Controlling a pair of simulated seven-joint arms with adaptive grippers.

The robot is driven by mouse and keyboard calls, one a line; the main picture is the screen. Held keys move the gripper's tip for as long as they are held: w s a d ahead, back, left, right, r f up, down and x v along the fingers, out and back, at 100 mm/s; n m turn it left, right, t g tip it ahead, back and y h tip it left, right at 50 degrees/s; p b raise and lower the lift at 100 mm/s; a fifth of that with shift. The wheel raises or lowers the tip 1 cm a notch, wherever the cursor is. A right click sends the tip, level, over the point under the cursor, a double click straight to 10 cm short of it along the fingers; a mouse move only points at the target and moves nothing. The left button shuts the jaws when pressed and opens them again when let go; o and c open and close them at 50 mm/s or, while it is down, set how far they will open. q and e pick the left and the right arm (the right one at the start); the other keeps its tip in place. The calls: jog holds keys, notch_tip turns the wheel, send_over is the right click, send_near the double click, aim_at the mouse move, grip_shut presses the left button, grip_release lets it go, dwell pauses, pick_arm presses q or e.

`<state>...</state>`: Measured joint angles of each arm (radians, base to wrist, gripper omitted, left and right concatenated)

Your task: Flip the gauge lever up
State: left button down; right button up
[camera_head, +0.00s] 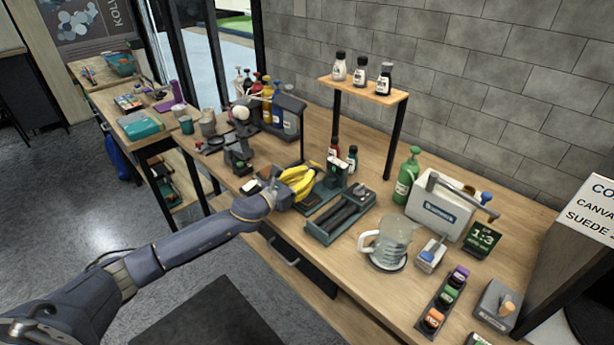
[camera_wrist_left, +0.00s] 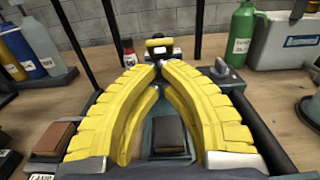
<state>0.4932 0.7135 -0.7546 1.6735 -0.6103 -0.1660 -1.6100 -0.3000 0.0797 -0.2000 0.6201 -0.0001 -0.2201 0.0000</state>
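I cannot make out the lever, which may be hidden by the fingers. My left gripper (camera_head: 312,171) has yellow ribbed fingers and is right beside the device. In the left wrist view the fingertips (camera_wrist_left: 155,69) come together with nothing visible held between them; whether they touch the device is unclear. My right gripper is out of view.
A dark tray (camera_head: 340,218) with long slots lies right of the device. A brown block (camera_wrist_left: 54,138) and another dark block (camera_wrist_left: 169,134) lie below the fingers. A green bottle (camera_head: 406,176), a glass pitcher (camera_head: 391,243) and a raised wooden shelf (camera_head: 362,89) stand nearby.

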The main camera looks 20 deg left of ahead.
aim_at(311, 166)
pick_arm(q)
jog(key=shift+r, duration=0.1)
jog(key=shift+w+d+r, duration=0.1)
jog(key=shift+w+r, duration=0.1)
jog(key=shift+r, duration=0.1)
jog(key=shift+w+d+r, duration=0.2)
jog(key=shift+w+r, duration=0.1)
jog(key=shift+r, duration=0.15)
jog(key=shift+w+d+r, duration=0.15)
jog(key=shift+w+r, duration=0.15)
jog(key=shift+r, duration=0.15)
jog(key=shift+w+d+r, duration=0.45)
jog(key=shift+w+r, duration=0.35)
jog(key=shift+w, duration=0.05)
jog(key=shift+w+d+r, duration=0.25)
jog(key=shift+w+r, duration=0.1)
jog(key=shift+w, duration=0.2)
jog(key=shift+w+d+r, duration=0.25)
jog(key=shift+w+r, duration=0.05)
jog(key=shift+w, duration=0.2)
jog(key=shift+w+r, duration=0.1)
jog(key=shift+w, duration=0.05)
jog(key=shift+d+r, duration=0.15)
jog(key=shift+r, duration=0.05)
